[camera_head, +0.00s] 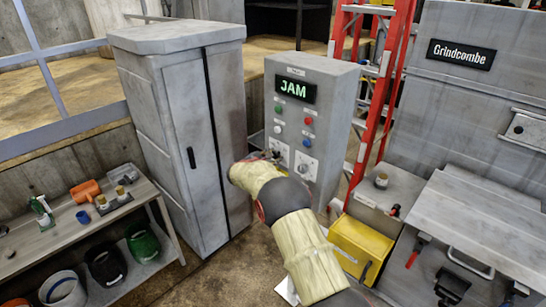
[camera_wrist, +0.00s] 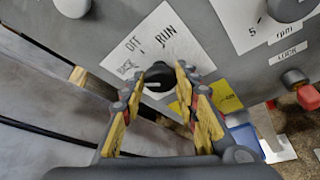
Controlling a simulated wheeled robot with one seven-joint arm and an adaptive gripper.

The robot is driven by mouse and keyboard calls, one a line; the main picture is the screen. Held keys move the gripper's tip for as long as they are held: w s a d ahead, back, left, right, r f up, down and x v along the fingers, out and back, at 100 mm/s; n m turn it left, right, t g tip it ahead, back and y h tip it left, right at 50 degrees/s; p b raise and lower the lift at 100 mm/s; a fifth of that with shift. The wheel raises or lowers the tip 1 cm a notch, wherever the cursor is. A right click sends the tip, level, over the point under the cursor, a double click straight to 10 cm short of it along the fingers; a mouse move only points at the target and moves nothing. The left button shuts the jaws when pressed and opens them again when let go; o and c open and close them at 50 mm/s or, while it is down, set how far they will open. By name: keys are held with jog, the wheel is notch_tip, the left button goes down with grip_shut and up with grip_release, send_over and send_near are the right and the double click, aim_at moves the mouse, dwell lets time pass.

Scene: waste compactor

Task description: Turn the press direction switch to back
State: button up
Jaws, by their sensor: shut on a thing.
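The press direction switch (camera_wrist: 158,72) is a dark round knob on a white plate (camera_wrist: 150,45) marked BACK, OFF and RUN, in the upper middle of the wrist view. My gripper (camera_wrist: 160,88) has its yellow-padded fingers on either side of the knob and is shut on it. A pale mark shows on the knob, but I cannot tell which label it points to. In the head view the grey control box (camera_head: 335,82) carries a display (camera_head: 295,89) reading JAM. My arm comes up from below to its lower left and hides my gripper.
A second dial (camera_head: 303,168) sits right of the switch, with coloured buttons above. A tall grey cabinet (camera_head: 185,150) stands close on the left. A red ladder (camera_head: 380,90), a yellow box (camera_head: 360,245) and the grey Grindcombe machine (camera_head: 450,100) are on the right.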

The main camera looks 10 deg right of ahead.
jog(key=shift+f, duration=0.2)
jog(key=o, duration=1.2)
jog(key=shift+r, duration=0.15)
jog(key=shift+c, duration=0.2)
jog(key=v, duration=1.2)
